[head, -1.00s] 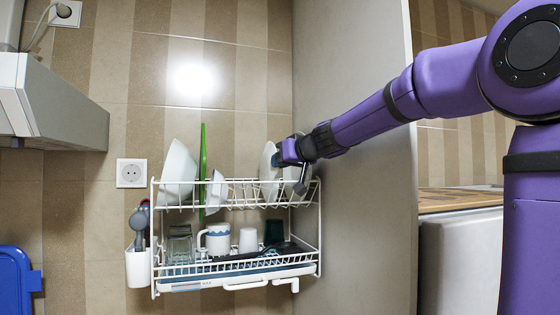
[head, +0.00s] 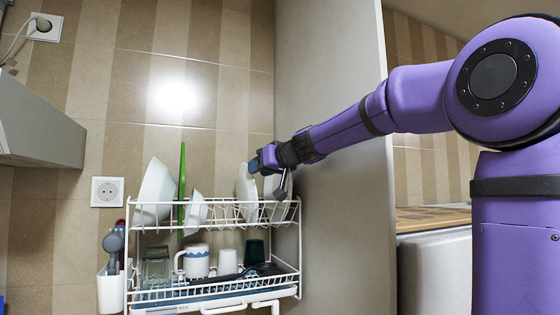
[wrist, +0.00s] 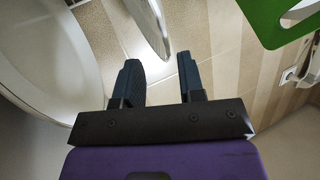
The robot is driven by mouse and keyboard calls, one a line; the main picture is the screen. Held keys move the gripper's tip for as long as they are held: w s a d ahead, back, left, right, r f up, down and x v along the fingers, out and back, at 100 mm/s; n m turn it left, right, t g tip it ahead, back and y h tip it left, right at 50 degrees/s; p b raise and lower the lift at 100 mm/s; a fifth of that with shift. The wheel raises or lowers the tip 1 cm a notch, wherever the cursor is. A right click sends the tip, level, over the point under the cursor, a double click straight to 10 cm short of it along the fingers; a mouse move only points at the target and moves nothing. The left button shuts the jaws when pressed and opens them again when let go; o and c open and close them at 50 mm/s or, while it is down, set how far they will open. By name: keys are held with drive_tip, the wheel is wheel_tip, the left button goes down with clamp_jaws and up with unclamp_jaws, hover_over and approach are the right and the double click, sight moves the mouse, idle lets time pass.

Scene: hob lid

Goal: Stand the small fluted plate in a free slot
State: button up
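A white plate (head: 246,192) stands upright in the upper level of the wire dish rack (head: 222,222). In the wrist view it shows nearly edge-on (wrist: 150,25), just beyond my fingertips. My gripper (wrist: 162,75) is open, with a clear gap between its dark fingers. In the head view my gripper (head: 257,163) is at the upper right edge of this plate. A larger-looking white dish (wrist: 40,50) fills the left of the wrist view; in the head view a plate stands partly hidden behind my gripper. I cannot make out fluting, so I cannot tell which plate is the small fluted one.
A big white bowl (head: 155,193), a green board (head: 182,185) and a small white dish (head: 196,213) stand further left in the rack. A mug (head: 196,262) and cups are below. A grey side panel (head: 335,150) rises close to the rack's right.

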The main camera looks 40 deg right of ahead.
drive_tip(key=s+a+r, duration=0.1)
drive_tip(key=s+a, duration=0.2)
drive_tip(key=s, duration=1.3)
drive_tip(key=s+a+f+g+h, duration=0.1)
drive_tip(key=s+a+f+g, duration=0.1)
drive_tip(key=s+f, duration=0.4)
drive_tip(key=s+a+f+g+h, duration=0.1)
drive_tip(key=s+f+g, duration=0.3)
drive_tip(key=f, duration=0.9)
drive_tip(key=s+a+f+m+g+h, duration=0.1)
drive_tip(key=s+a+f+g, duration=0.2)
drive_tip(key=s+f, duration=0.6)
drive_tip(key=shift+a+f+g, duration=0.3)
drive_tip(key=shift+a, duration=0.25)
